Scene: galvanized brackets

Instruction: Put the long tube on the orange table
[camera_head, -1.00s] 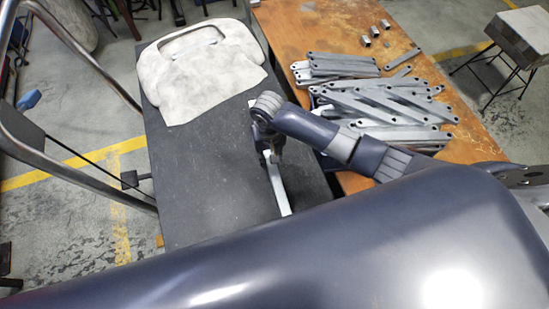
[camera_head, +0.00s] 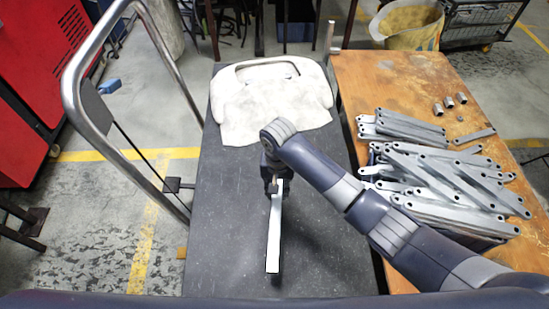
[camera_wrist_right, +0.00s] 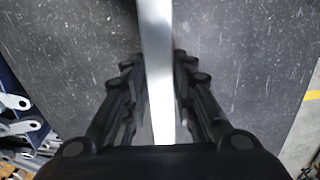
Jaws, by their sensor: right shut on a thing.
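My right gripper (camera_head: 275,185) is shut on the long tube (camera_head: 273,240), a straight light-grey metal piece. It is over the dark grey cart top, with the tube pointing toward the bottom of the head view. In the right wrist view the tube (camera_wrist_right: 155,28) passes between the black fingers (camera_wrist_right: 160,85). I cannot tell how high it is above the cart top. The orange table (camera_head: 357,85) is to the right of the gripper, with a worn orange-brown top. My left gripper is not in view.
The dark cart top (camera_head: 222,220) carries a pale cloth-like moulded piece (camera_head: 275,105) at its far end. Many galvanized brackets (camera_head: 440,185) are piled on the orange table, with several small metal cylinders (camera_head: 449,102) behind them. The table's far part is bare. A metal cart handle (camera_head: 72,95) stands at left.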

